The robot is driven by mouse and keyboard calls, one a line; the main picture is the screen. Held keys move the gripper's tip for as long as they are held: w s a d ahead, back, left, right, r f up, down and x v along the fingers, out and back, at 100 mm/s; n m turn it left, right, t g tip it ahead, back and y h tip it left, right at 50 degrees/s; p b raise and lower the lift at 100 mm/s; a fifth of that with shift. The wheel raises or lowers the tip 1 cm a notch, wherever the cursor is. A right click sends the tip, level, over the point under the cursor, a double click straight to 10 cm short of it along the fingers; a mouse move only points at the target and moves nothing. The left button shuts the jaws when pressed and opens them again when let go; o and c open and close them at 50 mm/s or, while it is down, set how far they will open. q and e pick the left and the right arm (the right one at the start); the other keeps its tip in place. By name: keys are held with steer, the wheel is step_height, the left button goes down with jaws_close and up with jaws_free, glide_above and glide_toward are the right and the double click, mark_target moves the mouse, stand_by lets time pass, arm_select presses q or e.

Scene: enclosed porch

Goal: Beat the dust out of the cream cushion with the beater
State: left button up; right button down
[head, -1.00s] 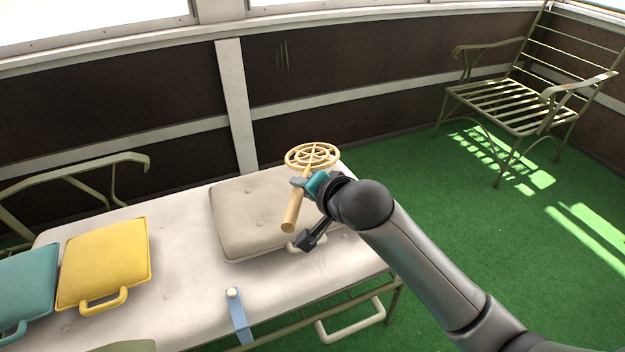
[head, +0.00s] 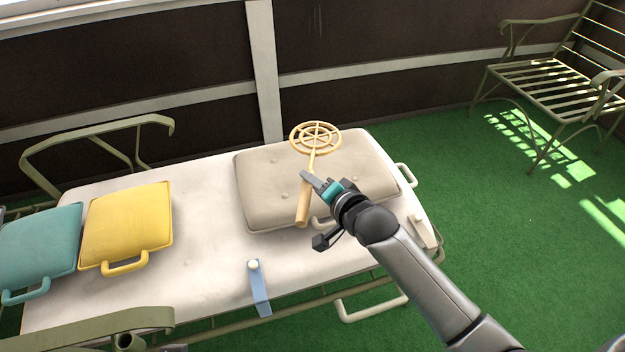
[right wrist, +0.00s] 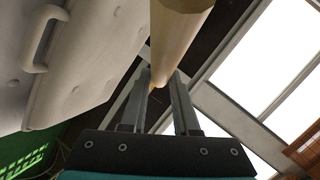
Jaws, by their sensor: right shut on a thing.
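The cane beater (head: 316,138) has a round, spoked head and a thick handle (head: 302,209). My right gripper (head: 311,182) is shut on the beater, with the head pointing away over the cushion's back edge. The beater seems to be above the cushion; contact cannot be told. In the right wrist view the handle (right wrist: 178,45) shows beyond the fingers (right wrist: 164,90). My left gripper is out of view.
A yellow cushion (head: 127,225) and a teal cushion (head: 40,245) lie on the pad's left part. A blue strap-like thing with a pale knob (head: 259,285) is at the front edge. A slatted chair (head: 550,80) stands at the back right; green floor between is clear.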

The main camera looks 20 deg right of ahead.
step_height(320, 180, down, 2)
steer(key=shift+f+b, duration=0.1)
steer(key=shift+b, duration=1.15)
arm_select(q)
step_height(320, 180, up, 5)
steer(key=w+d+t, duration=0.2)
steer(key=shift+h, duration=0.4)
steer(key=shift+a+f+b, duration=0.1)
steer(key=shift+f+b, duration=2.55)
steer(key=shift+b, duration=0.4)
arm_select(e)
steer(key=shift+f+n+t, duration=0.8)
steer(key=shift+f+t, duration=0.7)
steer(key=shift+f, duration=0.25)
step_height(320, 180, down, 7)
steer(key=shift+w+m+g+p, duration=0.1)
steer(key=shift+m+g+p, duration=0.5)
steer(key=shift+g, duration=0.6)
arm_select(q)
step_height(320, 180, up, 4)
steer(key=p, duration=0.2)
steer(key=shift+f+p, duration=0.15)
steer(key=shift+p, duration=0.15)
arm_select(e)
step_height(320, 180, up, 7)
steer(key=n+t, duration=0.1)
steer(key=t, duration=0.1)
steer(key=shift+r, duration=0.2)
